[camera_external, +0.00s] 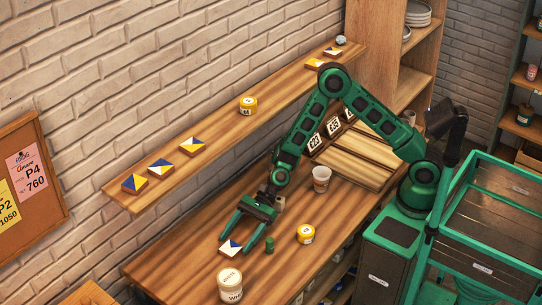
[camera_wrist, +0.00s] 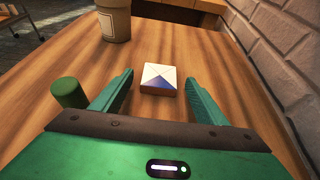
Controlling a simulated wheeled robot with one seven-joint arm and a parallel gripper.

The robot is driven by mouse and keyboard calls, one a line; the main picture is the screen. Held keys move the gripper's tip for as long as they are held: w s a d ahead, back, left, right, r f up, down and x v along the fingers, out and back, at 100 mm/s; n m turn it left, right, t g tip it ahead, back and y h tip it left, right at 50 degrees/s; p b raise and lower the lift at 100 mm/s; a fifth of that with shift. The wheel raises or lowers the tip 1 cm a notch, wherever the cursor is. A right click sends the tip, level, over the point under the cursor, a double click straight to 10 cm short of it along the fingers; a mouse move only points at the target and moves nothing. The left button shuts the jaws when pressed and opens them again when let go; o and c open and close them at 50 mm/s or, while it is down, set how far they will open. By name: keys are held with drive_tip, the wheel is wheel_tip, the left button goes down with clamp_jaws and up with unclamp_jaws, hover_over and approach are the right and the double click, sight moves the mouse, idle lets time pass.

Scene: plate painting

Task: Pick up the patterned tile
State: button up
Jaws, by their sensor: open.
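A small square patterned tile (camera_external: 231,248), white with a dark blue triangle, lies flat on the wooden workbench (camera_external: 180,265). In the wrist view the tile (camera_wrist: 158,78) lies ahead of my gripper, between the lines of its two fingers. My gripper (camera_external: 246,238) is open and empty, low over the bench. In the wrist view my gripper (camera_wrist: 160,95) shows both green fingers spread, and neither appears to touch the tile. Other patterned tiles in blue, yellow and white (camera_external: 192,146) lie on the wall shelf.
A large white tub (camera_external: 231,286) stands just in front of the tile; the wrist view shows a jar (camera_wrist: 114,20) ahead left. A small green cylinder (camera_external: 269,244) stands beside my gripper. A yellow jar (camera_external: 306,234) and a cup (camera_external: 321,179) stand further right. The brick wall borders the bench.

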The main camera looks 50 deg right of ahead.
sight(231, 250)
drive_tip(key=shift+x, duration=1.1)
drive_tip(key=c, duration=1.2)
drive_tip(key=shift+r, duration=0.1)
